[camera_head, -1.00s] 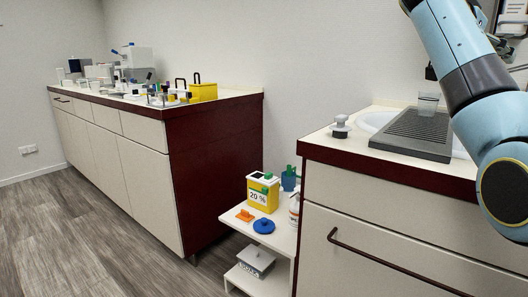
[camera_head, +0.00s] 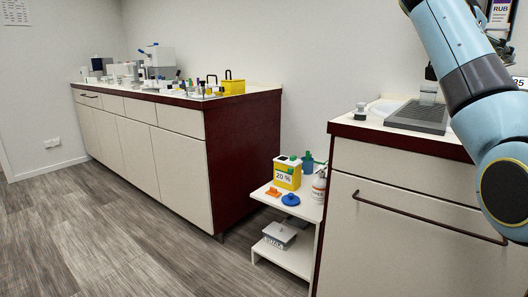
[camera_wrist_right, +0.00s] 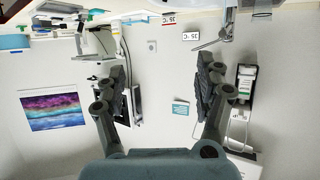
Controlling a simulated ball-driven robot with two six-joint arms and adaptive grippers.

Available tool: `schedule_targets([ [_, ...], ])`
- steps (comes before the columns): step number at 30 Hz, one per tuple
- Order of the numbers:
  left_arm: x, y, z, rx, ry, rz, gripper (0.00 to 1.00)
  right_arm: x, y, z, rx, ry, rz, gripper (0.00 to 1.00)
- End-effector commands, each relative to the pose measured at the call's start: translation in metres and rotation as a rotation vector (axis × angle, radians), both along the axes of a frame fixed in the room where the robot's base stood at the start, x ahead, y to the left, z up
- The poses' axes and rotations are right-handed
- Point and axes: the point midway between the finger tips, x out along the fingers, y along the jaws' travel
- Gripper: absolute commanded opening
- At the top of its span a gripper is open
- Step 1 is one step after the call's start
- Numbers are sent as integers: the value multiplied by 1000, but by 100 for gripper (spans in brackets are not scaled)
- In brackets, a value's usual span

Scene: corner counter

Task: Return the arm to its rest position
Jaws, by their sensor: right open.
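My right arm (camera_head: 470,85) comes in at the right edge of the head view, light blue with dark joints, bent over the near counter. Its gripper is mostly hidden behind the arm there. In the right wrist view my right gripper (camera_wrist_right: 158,78) has its two dark fingers wide apart, with nothing between them. Only a pale wall and distant items show behind the fingers. My left gripper is in neither view.
The near counter (camera_head: 355,128) carries a grey drainer (camera_head: 420,117), a clear cup (camera_head: 428,93) and a grey knobbed item (camera_head: 360,112). A low white shelf (camera_head: 300,212) holds a yellow box (camera_head: 287,173). The floor (camera_head: 120,230) at left is clear.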

Motion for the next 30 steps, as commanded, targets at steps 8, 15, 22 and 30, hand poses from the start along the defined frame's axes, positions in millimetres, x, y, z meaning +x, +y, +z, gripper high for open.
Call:
schedule_targets([
  [8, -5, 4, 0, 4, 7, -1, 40, -5, 0, -37, 0, 62, -1, 70],
  [15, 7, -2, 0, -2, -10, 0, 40, -15, -1, -89, 0, 155, 0, 70],
  [22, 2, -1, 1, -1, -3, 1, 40, -35, 0, -175, 16, 312, 14, 70],
  [30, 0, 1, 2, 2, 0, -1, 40, -92, 9, -351, 68, 623, 145, 70],
])
